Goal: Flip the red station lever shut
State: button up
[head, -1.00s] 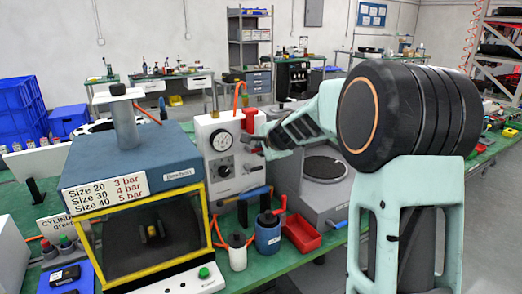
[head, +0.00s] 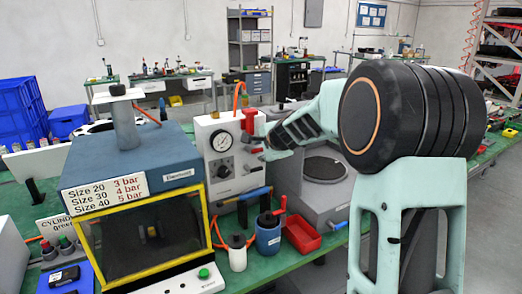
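A red lever (head: 249,120) stands upright at the upper right of the light grey panel (head: 200,140) with a round gauge, in the head view. A smaller red part (head: 257,150) shows below it, close to my gripper's tip. My gripper (head: 270,143) is at the right edge of the panel, just below and right of the upright red lever. Its dark fingers point left and down. I cannot tell whether it touches either red part. The fingers overlap in this view, so their opening is hidden.
Left of the panel stands a blue-topped box (head: 128,163) with a yellow-framed window. A white bottle (head: 237,254), a blue canister (head: 268,238) with a red handle, and a red tray (head: 302,234) stand in front. A grey machine (head: 310,205) is on the right.

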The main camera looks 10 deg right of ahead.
jog(key=v, duration=1.1)
jog(key=shift+s+r, duration=0.25)
jog(key=shift+s, duration=0.05)
